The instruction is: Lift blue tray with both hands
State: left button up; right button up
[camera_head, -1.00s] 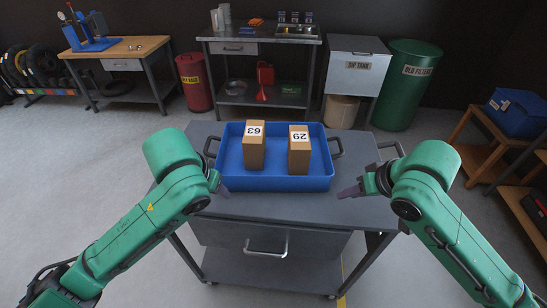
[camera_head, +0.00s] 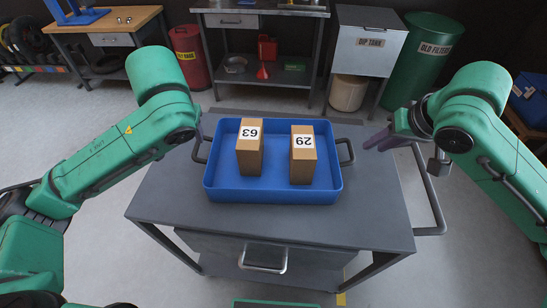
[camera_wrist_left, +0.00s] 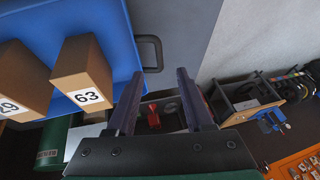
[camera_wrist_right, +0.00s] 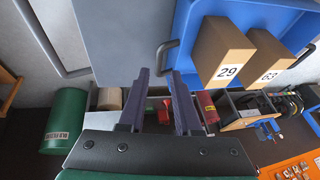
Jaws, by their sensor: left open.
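The blue tray (camera_head: 270,196) sits flat on the grey cart top, with two brown boxes in it: box 63 (camera_head: 249,155) on the left, box 29 (camera_head: 302,165) on the right. It has a dark handle at each end, the left one (camera_head: 201,148) and the right one (camera_head: 347,152). My right gripper (camera_head: 378,139) is open and empty, just right of the right handle. In the right wrist view, that handle (camera_wrist_right: 165,54) lies just ahead of the open fingers. My left gripper (camera_wrist_left: 158,82) is open near the left handle (camera_wrist_left: 151,52); in the head view its fingers are mostly hidden by my arm.
The grey cart top (camera_head: 290,222) has free room in front of the tray. A push bar (camera_head: 430,195) sticks out at the cart's right side. Behind are a workbench (camera_head: 255,8), a dip tank (camera_head: 368,50) and a green drum (camera_head: 425,60).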

aim_at(351, 156)
pick_arm(q)
jog(key=x, duration=1.5)
jog(key=shift+w+d, duration=0.1)
jog(key=shift+w, duration=0.2)
pick_arm(e)
jog(key=x, duration=1.5)
jog(key=shift+w, duration=0.3)
pick_arm(q)
jog(key=shift+s, duration=0.1)
pick_arm(e)
jog(key=shift+s, duration=0.1)
pick_arm(q)
jog(key=c, duration=0.6)
pick_arm(e)
grip_shut()
pick_arm(q)
grip_shut()
jog(key=shift+r, duration=0.15)
pick_arm(e)
jog(key=shift+r, duration=0.15)
